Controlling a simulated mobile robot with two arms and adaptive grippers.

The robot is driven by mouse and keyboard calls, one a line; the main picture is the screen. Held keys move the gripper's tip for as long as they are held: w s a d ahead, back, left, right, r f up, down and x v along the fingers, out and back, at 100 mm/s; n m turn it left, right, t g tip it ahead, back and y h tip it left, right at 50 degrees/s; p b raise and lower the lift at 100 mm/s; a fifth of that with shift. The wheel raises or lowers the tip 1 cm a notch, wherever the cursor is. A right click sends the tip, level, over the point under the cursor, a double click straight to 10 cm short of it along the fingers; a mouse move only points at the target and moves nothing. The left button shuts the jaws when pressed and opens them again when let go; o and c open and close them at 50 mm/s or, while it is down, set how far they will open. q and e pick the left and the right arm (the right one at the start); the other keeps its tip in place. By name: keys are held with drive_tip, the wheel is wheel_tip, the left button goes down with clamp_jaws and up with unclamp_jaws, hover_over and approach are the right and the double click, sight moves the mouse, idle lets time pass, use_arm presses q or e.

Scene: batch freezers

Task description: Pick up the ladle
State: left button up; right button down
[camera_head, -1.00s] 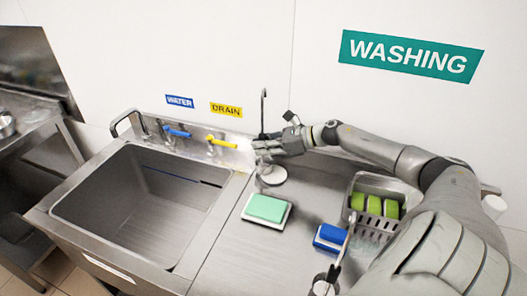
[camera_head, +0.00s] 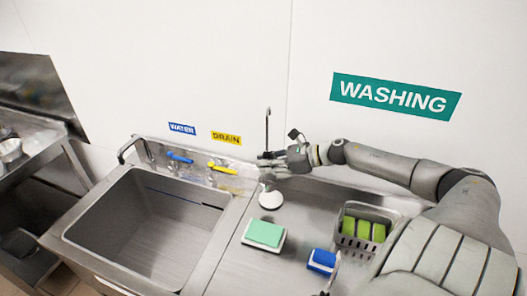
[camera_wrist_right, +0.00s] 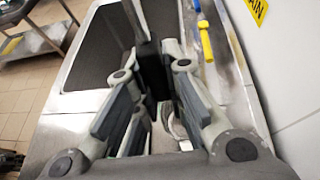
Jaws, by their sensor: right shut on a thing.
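The ladle (camera_head: 267,125) stands upright, its thin hooked handle rising above my right gripper and its pale round bottom end (camera_head: 270,199) just below, by the counter behind the green sponge. My right gripper (camera_head: 268,159) is shut on the handle. In the right wrist view the fingers (camera_wrist_right: 148,95) close around the dark handle (camera_wrist_right: 151,50). The fingers hide part of the handle. I cannot tell whether the bottom end touches the counter. My left gripper is not in view.
A sink (camera_head: 150,225) lies to the left, with blue (camera_head: 179,157) and yellow (camera_head: 222,167) levers behind it. A green sponge (camera_head: 264,233), a blue sponge (camera_head: 322,261) and a metal basket (camera_head: 347,241) of green items stand on the counter. The wall is close behind.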

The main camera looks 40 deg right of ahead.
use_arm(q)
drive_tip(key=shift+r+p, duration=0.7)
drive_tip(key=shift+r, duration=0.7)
use_arm(e)
drive_tip(key=s+a+r, duration=0.2)
drive_tip(key=s+r, duration=0.2)
drive_tip(key=s, duration=0.5)
drive_tip(key=shift+a+r, duration=0.35)
